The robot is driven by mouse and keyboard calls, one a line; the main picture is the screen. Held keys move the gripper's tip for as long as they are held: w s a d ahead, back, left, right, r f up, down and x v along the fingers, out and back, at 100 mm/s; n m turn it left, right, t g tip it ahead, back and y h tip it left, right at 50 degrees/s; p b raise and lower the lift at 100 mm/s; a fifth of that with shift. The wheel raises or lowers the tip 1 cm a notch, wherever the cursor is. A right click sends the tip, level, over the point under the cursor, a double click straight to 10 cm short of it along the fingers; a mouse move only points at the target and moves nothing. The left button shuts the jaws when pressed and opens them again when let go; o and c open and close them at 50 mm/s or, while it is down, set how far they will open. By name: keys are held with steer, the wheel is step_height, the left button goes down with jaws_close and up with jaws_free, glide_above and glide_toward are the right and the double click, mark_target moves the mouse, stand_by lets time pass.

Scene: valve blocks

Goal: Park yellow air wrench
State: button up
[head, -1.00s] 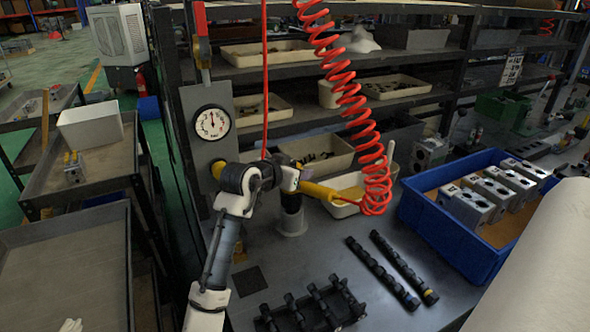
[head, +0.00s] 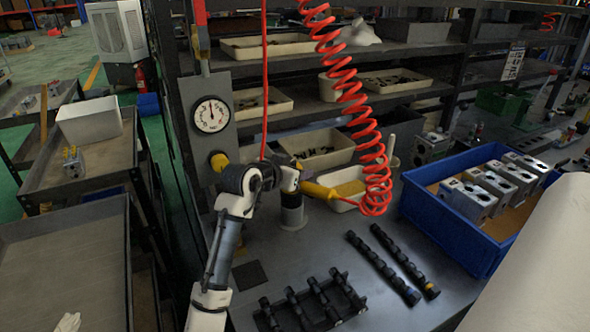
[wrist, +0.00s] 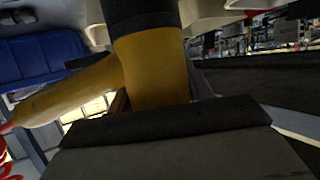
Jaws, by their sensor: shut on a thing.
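The yellow air wrench (head: 320,190) is in my gripper (head: 290,179), its yellow handle pointing right toward the red coiled hose (head: 372,160). In the wrist view, the yellow body (wrist: 155,70) stands against a dark gripper pad (wrist: 165,122), and its handle (wrist: 75,92) extends left. My gripper is shut on the wrench. A grey round holder (head: 292,216) stands on the bench just below my gripper, with a dark part (head: 292,200) at its top. I cannot tell whether the wrench touches the holder.
A pressure gauge panel (head: 211,114) stands left of my arm. A cream tray (head: 345,193) lies behind the wrench. A blue bin (head: 450,225) with metal valve blocks is at right. Black racks (head: 310,303) lie in front on the bench (head: 350,285).

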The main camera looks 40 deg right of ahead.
steer(key=shift+r, duration=0.2)
steer(key=o, duration=1.4)
steer(key=shift+f, duration=0.3)
steer(key=b+v, duration=0.2)
steer(key=v, duration=1.2)
steer(key=shift+b, duration=0.35)
steer(key=shift+s+d, duration=0.1)
